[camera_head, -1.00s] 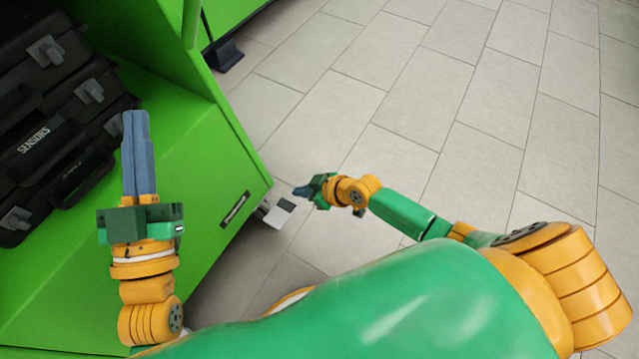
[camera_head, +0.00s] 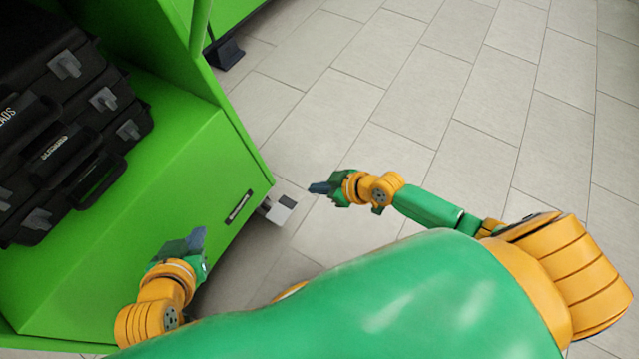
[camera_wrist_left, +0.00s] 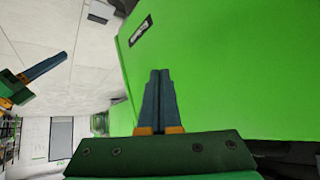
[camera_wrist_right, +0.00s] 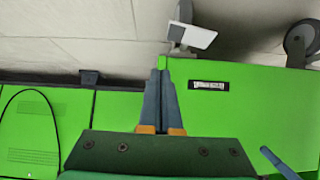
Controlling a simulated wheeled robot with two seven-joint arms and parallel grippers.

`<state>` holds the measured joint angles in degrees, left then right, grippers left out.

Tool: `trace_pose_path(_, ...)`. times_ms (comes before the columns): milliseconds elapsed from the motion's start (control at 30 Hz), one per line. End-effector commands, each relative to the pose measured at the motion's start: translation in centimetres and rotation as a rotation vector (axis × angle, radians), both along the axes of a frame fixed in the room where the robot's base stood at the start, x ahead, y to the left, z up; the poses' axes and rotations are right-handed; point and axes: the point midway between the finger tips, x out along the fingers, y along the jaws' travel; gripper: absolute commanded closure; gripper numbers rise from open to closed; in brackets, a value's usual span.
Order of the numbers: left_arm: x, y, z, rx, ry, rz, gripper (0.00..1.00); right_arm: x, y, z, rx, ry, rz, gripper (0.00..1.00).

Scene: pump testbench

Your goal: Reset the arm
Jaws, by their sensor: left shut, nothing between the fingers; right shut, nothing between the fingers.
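My left gripper (camera_head: 198,239) is low in front of the green bench side in the head view. Its fingers are shut with nothing between them, and they also show in the left wrist view (camera_wrist_left: 160,75). My right gripper (camera_head: 314,188) is out over the tiled floor, right of the bench corner. Its fingers are shut and empty, as the right wrist view (camera_wrist_right: 166,75) shows. The two grippers are apart, and neither holds anything.
The green bench (camera_head: 160,190) fills the left side. Several black cases (camera_head: 70,130) are stacked on it. A grey-white foot bracket (camera_head: 280,209) sits at its lower corner. The tiled floor (camera_head: 450,90) is clear on the right.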

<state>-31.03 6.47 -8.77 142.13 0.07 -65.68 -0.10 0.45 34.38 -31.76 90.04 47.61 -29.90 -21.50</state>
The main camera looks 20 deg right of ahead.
Motion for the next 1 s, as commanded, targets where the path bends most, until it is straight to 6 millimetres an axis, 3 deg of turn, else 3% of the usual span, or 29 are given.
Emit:
trace_pose_path(200, -1.7, 0.5, -1.2, 0.017, 0.101, 0.007, 1.0, -0.3, -0.3, 0.4, 0.001, 0.0, 0.001, 1.0)
trace_pose_path(700, -1.8, 0.5, -1.4, 0.02, 0.116, 0.007, 1.0, -0.5, 0.0, 0.4, 0.001, 0.007, 0.0, 1.0)
trace_pose_path(767, -2.2, 0.6, -2.1, 0.026, 0.15, 0.01, 1.0, -1.6, 0.8, 0.5, 0.0, 0.039, -0.002, 1.0)
trace_pose_path(867, -3.4, 1.1, -4.5, 0.046, 0.258, 0.016, 1.0, -4.9, 2.1, 0.7, -0.028, 0.144, -0.054, 1.0)
trace_pose_path(933, -4.9, 1.5, -6.6, 0.061, 0.35, 0.021, 1.0, -7.7, 1.6, 0.7, -0.076, 0.245, -0.152, 1.0)
trace_pose_path(1000, -6.5, 1.9, -8.6, 0.077, 0.437, 0.027, 1.0, -10.7, -0.2, 0.8, -0.143, 0.352, -0.285, 1.0)
